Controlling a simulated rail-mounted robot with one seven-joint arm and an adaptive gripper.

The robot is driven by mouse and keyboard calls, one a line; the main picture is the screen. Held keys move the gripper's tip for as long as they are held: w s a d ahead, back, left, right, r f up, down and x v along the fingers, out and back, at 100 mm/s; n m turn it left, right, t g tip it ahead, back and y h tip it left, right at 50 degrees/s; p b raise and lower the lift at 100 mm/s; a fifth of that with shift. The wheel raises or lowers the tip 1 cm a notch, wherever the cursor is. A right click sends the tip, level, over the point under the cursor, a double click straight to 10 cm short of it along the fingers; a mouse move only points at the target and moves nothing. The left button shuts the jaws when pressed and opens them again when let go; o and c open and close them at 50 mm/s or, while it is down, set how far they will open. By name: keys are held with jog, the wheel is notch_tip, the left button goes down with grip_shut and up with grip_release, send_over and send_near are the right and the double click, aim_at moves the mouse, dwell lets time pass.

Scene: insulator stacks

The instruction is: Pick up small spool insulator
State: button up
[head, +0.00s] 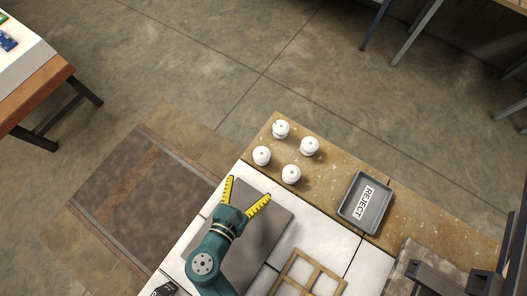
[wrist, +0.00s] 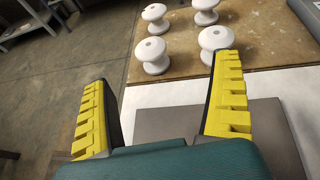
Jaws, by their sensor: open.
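Several white spool insulators stand upright in a cluster on a brown board at the far end of the bench. In the head view they are the back one (head: 281,129), the right one (head: 310,146), the left one (head: 262,156) and the front one (head: 291,174). In the wrist view two nearer ones (wrist: 153,55) and (wrist: 215,42) and two farther ones (wrist: 154,17) and (wrist: 205,10) show; their sizes look alike. My gripper (head: 248,190), with yellow fingers, is open and empty above a grey plate, short of the cluster. It fills the lower wrist view (wrist: 165,105).
A grey tray marked REJECT (head: 365,202) sits right of the insulators. A wooden divided frame (head: 310,274) lies to the right of my arm. The grey plate (head: 268,228) lies under my gripper. The brown board (head: 335,165) is bare between insulators and tray.

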jog(key=shift+n+y, duration=0.4)
jog(key=f, duration=0.1)
jog(key=s+a+f, duration=0.1)
jog(key=a+f+b, duration=0.1)
jog(key=f, duration=0.1)
jog(key=shift+s, duration=0.3)
jog(key=b, duration=0.4)
send_near(262, 155)
jog(key=w+f, duration=0.1)
jog(key=w+d+f, duration=0.1)
jog(key=f, duration=0.1)
jog(key=w+f, duration=0.2)
jog(key=shift+d+f, duration=0.15)
jog(key=shift+d, duration=0.25)
jog(key=x, duration=0.1)
jog(key=b+x, duration=0.1)
jog(key=x, duration=0.1)
jog(key=r+x, duration=0.1)
jog(key=x, duration=0.1)
jog(key=shift+w+b, duration=0.35)
jog(key=shift+w, duration=0.1)
jog(key=shift+s, duration=0.1)
jog(key=shift+r, duration=0.1)
jog(key=c, duration=1.3)
